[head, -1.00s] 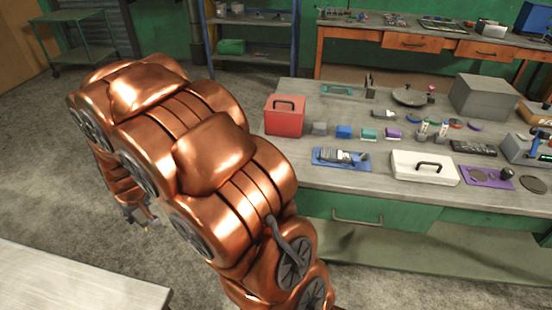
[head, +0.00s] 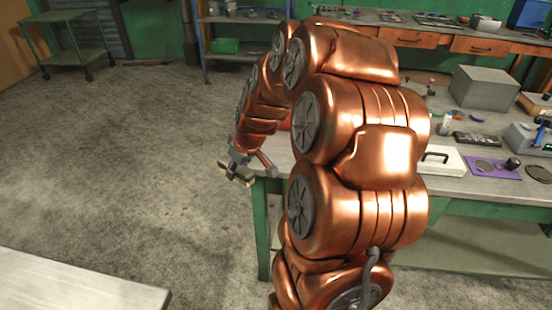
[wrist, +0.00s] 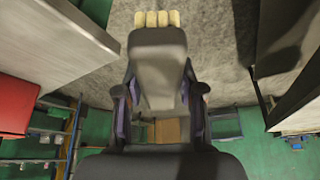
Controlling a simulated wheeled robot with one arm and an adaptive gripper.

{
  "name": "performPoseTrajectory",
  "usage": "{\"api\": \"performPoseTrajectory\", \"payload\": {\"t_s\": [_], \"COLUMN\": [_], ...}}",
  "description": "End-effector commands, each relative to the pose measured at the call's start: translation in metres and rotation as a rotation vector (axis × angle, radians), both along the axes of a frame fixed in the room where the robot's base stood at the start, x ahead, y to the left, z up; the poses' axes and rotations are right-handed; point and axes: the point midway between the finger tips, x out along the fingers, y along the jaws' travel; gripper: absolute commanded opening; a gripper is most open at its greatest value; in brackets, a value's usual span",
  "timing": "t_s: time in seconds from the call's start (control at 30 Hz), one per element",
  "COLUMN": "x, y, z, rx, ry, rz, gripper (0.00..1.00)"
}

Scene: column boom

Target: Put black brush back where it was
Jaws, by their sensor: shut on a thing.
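The black brush (wrist: 158,48) is between the fingers of my gripper (wrist: 158,88) in the wrist view, its pale tan bristles pointing away from me. In the head view my gripper (head: 236,170) hangs just off the left end of the workbench (head: 275,158), over the floor. The brush (head: 246,181) shows there as a small dark shape with a yellowish end. It touches nothing but the gripper. My arm hides the front left part of the benchtop.
A white case (head: 446,161) and a purple mat (head: 492,168) lie on the bench right of my arm. A grey box (head: 483,88) stands behind. A red box (wrist: 15,95) shows at the wrist view's left edge. The floor (head: 130,150) at left is clear.

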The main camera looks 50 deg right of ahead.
Motion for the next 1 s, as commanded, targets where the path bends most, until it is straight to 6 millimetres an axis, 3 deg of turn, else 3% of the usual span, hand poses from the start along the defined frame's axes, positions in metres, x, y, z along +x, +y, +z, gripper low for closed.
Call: {"api": "performPoseTrajectory", "payload": {"t_s": [0.1,0.23,0.53,0.67,1.0], "x": [-0.027,-0.055,-0.095,-0.096,-0.062], "y": [-0.029,-0.052,-0.078,-0.083,-0.111], "z": [0.001,0.005,0.013,0.013,0.010], "rx": [0.001,0.003,0.003,0.007,0.007], "ry": [-0.004,-0.005,-0.006,-0.003,-0.001], "rz": [0.017,0.047,0.096,0.102,0.102], "gripper": [0.06,0.06,0.06,0.06,0.06]}}
